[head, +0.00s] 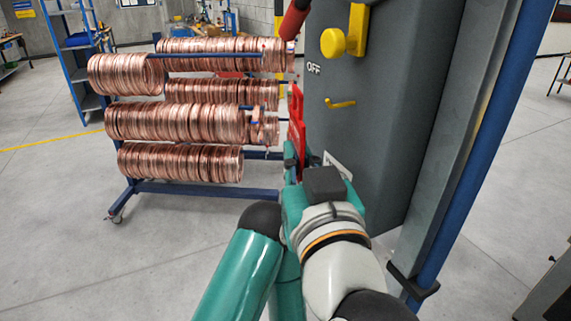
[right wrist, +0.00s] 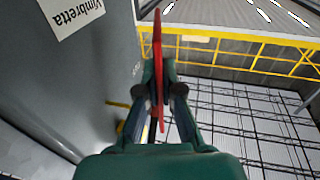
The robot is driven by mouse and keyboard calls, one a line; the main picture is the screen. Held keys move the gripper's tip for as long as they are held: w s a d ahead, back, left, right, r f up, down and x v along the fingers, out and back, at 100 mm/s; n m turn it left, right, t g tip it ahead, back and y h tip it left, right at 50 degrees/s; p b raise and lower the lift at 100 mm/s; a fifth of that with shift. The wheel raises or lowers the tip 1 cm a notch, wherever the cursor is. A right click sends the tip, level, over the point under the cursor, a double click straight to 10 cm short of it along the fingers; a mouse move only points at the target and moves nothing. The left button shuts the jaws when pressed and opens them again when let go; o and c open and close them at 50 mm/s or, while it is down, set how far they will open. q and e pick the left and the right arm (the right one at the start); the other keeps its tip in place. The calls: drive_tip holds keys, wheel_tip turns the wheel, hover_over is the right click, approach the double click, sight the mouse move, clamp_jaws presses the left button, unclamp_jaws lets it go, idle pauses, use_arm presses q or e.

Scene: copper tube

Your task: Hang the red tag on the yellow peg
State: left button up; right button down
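The red tag (head: 297,118) is held upright in my right gripper (head: 303,163), to the left of the grey cabinet's front. In the right wrist view the tag (right wrist: 157,65) is seen edge-on between the two fingers of the gripper (right wrist: 164,92), which are shut on it. The yellow peg (head: 342,104) sticks out of the cabinet face below the word OFF, to the right of the tag and apart from it. In the right wrist view a yellow part, likely the peg (right wrist: 117,104), shows left of the fingers. My left gripper is not in view.
A yellow knob (head: 343,42) sits above the peg on the grey cabinet (head: 385,120). A red cylindrical part (head: 294,18) juts out at the cabinet's upper left. A blue rack (head: 205,190) with copper coils (head: 180,163) stands behind at the left. Open floor lies at left.

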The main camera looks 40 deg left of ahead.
drive_tip(key=shift+w+d+f+b, duration=0.25)
drive_tip(key=shift+w+d+b, duration=0.15)
drive_tip(key=shift+w+b, duration=0.45)
drive_tip(key=shift+w+d+f+b, duration=0.25)
drive_tip(key=shift+w+d+b, duration=0.1)
drive_tip(key=shift+w+b, duration=0.55)
drive_tip(key=shift+w+d+f+b, duration=0.25)
drive_tip(key=shift+w+d+b, duration=0.15)
drive_tip(key=shift+w+b, duration=0.45)
drive_tip(key=shift+w, duration=0.15)
drive_tip(key=c, duration=1.2)
unclamp_jaws()
drive_tip(key=shift+c, duration=0.2)
